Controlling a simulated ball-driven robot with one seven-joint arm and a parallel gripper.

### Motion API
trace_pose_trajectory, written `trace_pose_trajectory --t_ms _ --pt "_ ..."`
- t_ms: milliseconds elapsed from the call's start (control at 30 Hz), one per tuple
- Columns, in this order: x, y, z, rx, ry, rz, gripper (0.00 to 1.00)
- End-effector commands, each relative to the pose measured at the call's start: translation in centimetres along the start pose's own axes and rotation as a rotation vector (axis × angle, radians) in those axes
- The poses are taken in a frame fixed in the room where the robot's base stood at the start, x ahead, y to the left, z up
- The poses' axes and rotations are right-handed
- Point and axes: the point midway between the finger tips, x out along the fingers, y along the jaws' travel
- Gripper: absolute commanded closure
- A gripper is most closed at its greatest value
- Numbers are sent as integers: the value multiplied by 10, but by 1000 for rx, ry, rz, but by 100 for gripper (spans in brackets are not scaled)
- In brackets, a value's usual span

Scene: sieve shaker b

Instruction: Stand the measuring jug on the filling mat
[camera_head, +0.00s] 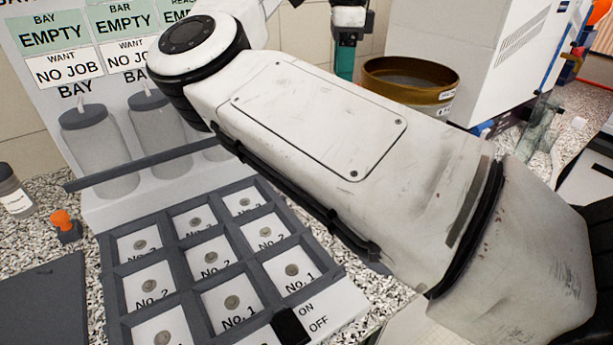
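My own white arm crosses the view from the lower right to the upper left and hides much of the bench. Part of my gripper (348,36) shows at the top centre, cut off by the frame edge. A teal upright piece (345,63) shows just below it; I cannot tell whether it is held or stands behind. I cannot make out the measuring jug for sure. A flat dark grey slab (42,302) lies at the lower left; I cannot tell whether it is the filling mat.
A grey tray (112,292) has several compartments with numbered cards. Bay signs (52,36) stand behind, over pictured bottles. An orange-knobbed stamp (64,222) and a small jar (15,192) are at left. A brown round pan (446,80) sits beside a white machine (455,35).

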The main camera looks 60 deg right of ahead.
Motion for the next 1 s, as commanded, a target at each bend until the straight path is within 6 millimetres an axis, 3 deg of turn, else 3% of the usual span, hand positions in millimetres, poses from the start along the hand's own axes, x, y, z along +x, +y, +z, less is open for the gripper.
trace_pose_trajectory --t_ms 500,767,1000 --pt "74 0 0 0 0 0 47" --pt "92 0 0 0 -1 1 47" --pt "126 0 1 0 0 2 47"
